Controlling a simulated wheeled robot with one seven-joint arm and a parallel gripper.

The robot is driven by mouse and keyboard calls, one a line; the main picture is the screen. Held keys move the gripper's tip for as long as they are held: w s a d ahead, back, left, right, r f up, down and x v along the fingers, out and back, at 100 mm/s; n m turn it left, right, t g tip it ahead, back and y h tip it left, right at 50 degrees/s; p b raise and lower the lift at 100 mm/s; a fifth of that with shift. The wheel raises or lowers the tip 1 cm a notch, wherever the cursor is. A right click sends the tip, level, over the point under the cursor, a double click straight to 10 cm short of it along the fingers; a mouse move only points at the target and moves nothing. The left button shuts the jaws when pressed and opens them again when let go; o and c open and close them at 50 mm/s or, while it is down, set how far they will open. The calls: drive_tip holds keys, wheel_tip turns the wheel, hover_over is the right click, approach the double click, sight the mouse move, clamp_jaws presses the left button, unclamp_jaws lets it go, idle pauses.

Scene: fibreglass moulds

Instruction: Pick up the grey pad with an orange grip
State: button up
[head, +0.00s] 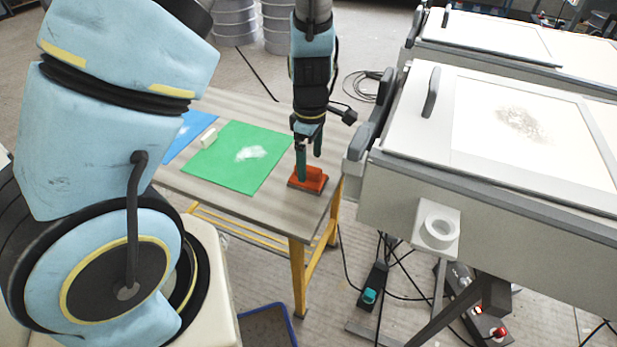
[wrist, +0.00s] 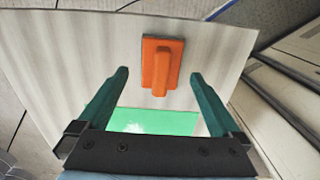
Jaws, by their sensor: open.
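The grey pad with an orange grip (head: 309,180) lies flat on the table near its right front corner in the head view. In the wrist view its orange grip (wrist: 160,62) shows at upper centre. My gripper (head: 309,163) points down over the pad in the head view, with one finger in front of part of the orange grip. In the wrist view my gripper (wrist: 158,75) is open and its two green fingers stand wide apart, with the pad beyond and between the fingertips. Nothing is held.
The table (head: 275,205) also bears a green sheet (head: 225,170) with white powder, a blue sheet (head: 180,137) and a pale block (head: 209,137). A large light grey mould box (head: 470,190) stands close on the right. A blue-edged tray (head: 268,325) is on the floor.

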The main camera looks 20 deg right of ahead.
sight(308, 167)
drive_tip(key=f, duration=0.4)
drive_tip(key=shift+w+a, duration=0.1)
drive_tip(key=shift+a, duration=0.15)
drive_tip(key=shift+c, duration=0.2)
drive_tip(key=c, duration=1.3)
wheel_tip(308, 167, up, 10)
drive_tip(key=shift+p, duration=0.35)
